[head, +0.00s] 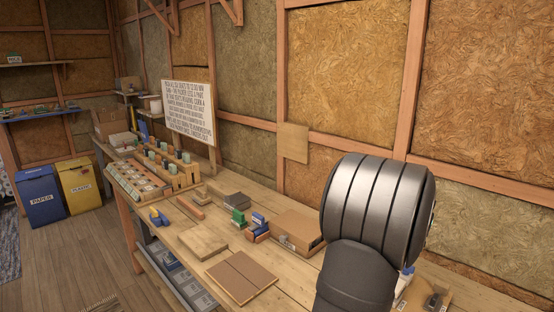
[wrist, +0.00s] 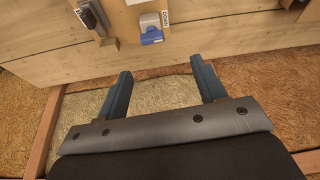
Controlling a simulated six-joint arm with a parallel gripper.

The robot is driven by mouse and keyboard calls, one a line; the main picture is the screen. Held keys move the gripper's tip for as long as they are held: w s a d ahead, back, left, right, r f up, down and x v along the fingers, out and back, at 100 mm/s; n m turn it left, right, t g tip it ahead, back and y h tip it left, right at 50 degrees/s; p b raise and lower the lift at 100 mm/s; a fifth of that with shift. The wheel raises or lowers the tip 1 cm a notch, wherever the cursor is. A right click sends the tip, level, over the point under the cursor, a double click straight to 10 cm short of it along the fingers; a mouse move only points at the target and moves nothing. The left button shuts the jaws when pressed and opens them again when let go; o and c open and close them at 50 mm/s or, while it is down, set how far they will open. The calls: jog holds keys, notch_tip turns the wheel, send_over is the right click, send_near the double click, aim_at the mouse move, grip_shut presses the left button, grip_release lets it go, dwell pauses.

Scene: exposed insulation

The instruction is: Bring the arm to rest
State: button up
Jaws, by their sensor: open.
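My gripper (wrist: 160,92) shows in the wrist view with its two blue-grey fingers spread wide. It is open, and nothing is between the fingers. Past the fingertips are the wooden bench (wrist: 45,62) and the insulated wall (wrist: 160,95). In the head view a thick dark grey link of my arm fills the right foreground, and my gripper is not visible there. This link hides part of the bench's right end.
The bench (head: 185,238) holds a brown board (head: 241,277), a cardboard box (head: 297,230), small blocks (head: 240,217) and a wooden rack (head: 140,185). A blue-and-white item (wrist: 151,30) lies beyond my fingers. Paper (head: 40,197) and plastic (head: 80,187) bins stand left.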

jog(key=shift+w+d+f+n+y, duration=0.2)
jog(key=shift+d+f+n, duration=0.25)
jog(key=shift+f, duration=0.45)
jog(key=shift+w+d+f+n+y, duration=0.25)
jog(key=shift+f+n, duration=0.35)
jog(key=shift+f, duration=0.25)
jog(key=shift+w+d+f+n+y, duration=0.25)
jog(key=shift+f+n, duration=0.3)
jog(key=shift+f, duration=0.35)
jog(key=s+a+r+m+h, duration=0.3)
jog(key=r+m, duration=0.3)
jog(key=r, duration=0.4)
jog(key=shift+g, duration=0.3)
jog(key=shift+a+x, duration=0.1)
jog(key=shift+x, duration=1)
jog(key=shift+a+x, duration=0.15)
jog(key=shift+x, duration=0.95)
